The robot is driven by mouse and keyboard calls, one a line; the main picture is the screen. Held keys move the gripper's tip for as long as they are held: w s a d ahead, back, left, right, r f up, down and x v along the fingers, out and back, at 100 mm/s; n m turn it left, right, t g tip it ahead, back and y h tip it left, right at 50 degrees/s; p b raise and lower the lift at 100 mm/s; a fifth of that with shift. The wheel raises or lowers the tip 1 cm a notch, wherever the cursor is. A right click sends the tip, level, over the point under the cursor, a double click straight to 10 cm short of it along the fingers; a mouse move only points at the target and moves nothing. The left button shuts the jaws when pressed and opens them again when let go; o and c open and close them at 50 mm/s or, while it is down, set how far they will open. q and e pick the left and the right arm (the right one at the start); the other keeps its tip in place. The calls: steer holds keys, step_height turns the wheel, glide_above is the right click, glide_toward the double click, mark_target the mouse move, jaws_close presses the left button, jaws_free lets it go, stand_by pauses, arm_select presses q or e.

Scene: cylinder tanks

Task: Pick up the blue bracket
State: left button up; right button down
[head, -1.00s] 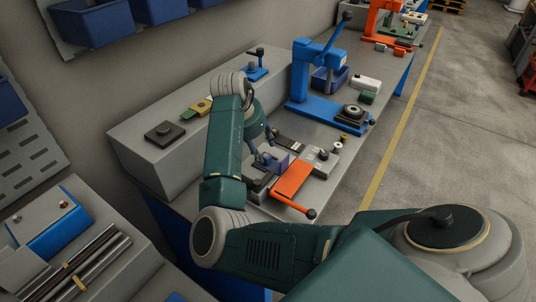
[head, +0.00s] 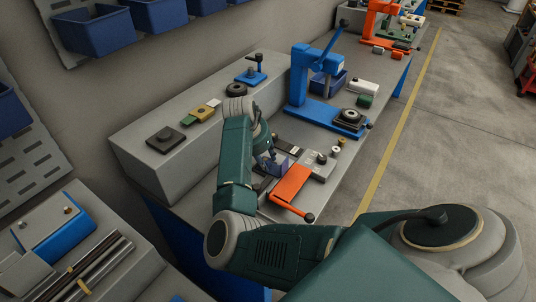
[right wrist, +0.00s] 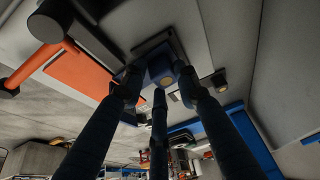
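The small blue bracket (head: 283,165) is on the bench beside the orange toggle clamp (head: 290,186), partly hidden by my right gripper. In the right wrist view, the bracket (right wrist: 160,69) is between and just beyond the fingertips. My right gripper (head: 268,160) reaches down over it from the wall side. Its three dark fingers (right wrist: 158,84) are spread around the bracket and look open. Contact with the bracket is unclear. The orange clamp also shows in the right wrist view (right wrist: 82,72). My left gripper is not in view.
A tall blue press (head: 303,80) stands behind the bracket. A grey block (head: 312,163) with a dark knob is close on its right. A raised grey ledge (head: 190,150) along the wall carries several small parts. The floor right of the bench is open.

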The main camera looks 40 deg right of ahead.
steer(key=shift+w+r, duration=0.2)
steer(key=shift+w, duration=0.05)
